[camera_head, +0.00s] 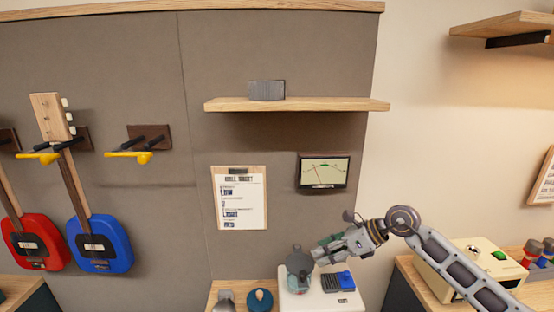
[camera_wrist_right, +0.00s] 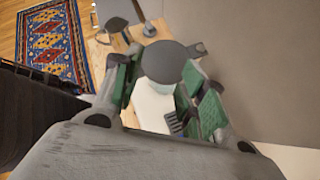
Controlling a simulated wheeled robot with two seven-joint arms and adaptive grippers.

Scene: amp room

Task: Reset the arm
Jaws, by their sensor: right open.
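My right arm (camera_head: 465,268) comes in from the right edge of the head view. Its gripper (camera_head: 318,256) is over a white box (camera_head: 310,301) at the bottom of the picture. In the right wrist view the green-padded fingers of the gripper (camera_wrist_right: 160,98) are spread apart. A round grey-topped object (camera_wrist_right: 166,62) shows between and beyond them; in the head view a grey object (camera_head: 299,266) stands at the fingertips. I cannot tell whether the fingers touch it. My left gripper is not in view.
A wooden shelf (camera_head: 330,105) holding a grey block (camera_head: 266,90), a clipboard (camera_head: 239,198) and a meter screen (camera_head: 324,171) are on the wall above. Red (camera_head: 36,240) and blue (camera_head: 100,243) guitars hang left. A cream device (camera_head: 455,268) stands right, partly behind my arm.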

